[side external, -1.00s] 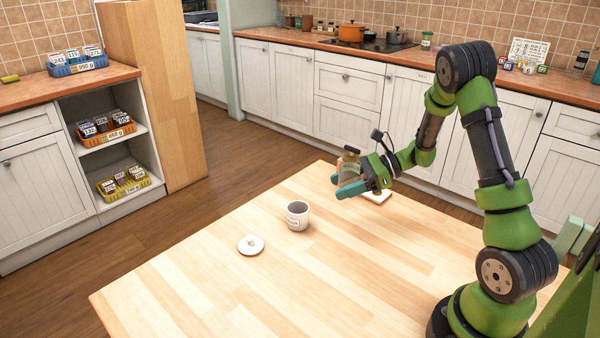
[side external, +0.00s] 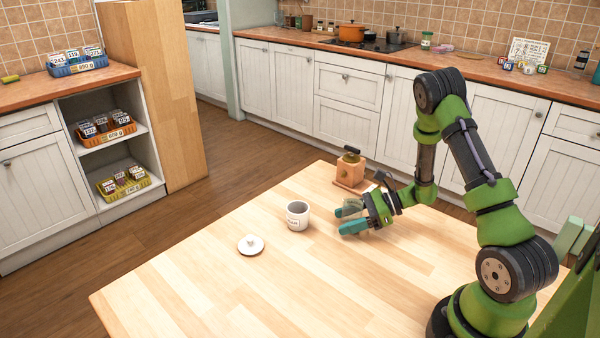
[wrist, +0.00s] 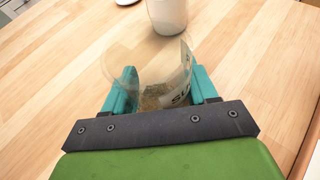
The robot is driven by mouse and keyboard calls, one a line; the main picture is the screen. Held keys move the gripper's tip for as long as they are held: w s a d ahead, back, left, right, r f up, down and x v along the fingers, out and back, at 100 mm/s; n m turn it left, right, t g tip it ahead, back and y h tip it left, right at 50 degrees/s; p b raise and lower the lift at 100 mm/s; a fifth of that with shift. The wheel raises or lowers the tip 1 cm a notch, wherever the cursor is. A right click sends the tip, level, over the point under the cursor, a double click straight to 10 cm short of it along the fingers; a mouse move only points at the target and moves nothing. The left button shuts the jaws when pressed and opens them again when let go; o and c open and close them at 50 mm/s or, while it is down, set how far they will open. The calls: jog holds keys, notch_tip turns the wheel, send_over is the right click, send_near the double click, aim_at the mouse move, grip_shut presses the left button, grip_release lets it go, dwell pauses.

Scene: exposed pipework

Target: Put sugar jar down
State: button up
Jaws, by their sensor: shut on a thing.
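The sugar jar (wrist: 150,72) is clear glass with an open top, a pale label reading "SU" and a little brownish grain low inside. My gripper (wrist: 168,92) has its teal fingers on either side of it, shut on the jar. In the side view my gripper (side external: 350,218) is low over the wooden table (side external: 210,290), right of a white pot. The jar is mostly hidden by the fingers there. I cannot tell whether its base touches the table. The white pot (side external: 298,215) stands upright and open; it also shows in the wrist view (wrist: 167,14).
A white lid (side external: 250,245) with a knob lies on the table left of the pot. A wooden grinder-like box (side external: 350,171) with a dark top stands near the table's back edge, behind my gripper. The table's front and left are clear.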

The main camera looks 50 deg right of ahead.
jog(key=o, duration=1.2)
jog(key=shift+f, duration=0.1)
jog(key=shift+c, duration=0.2)
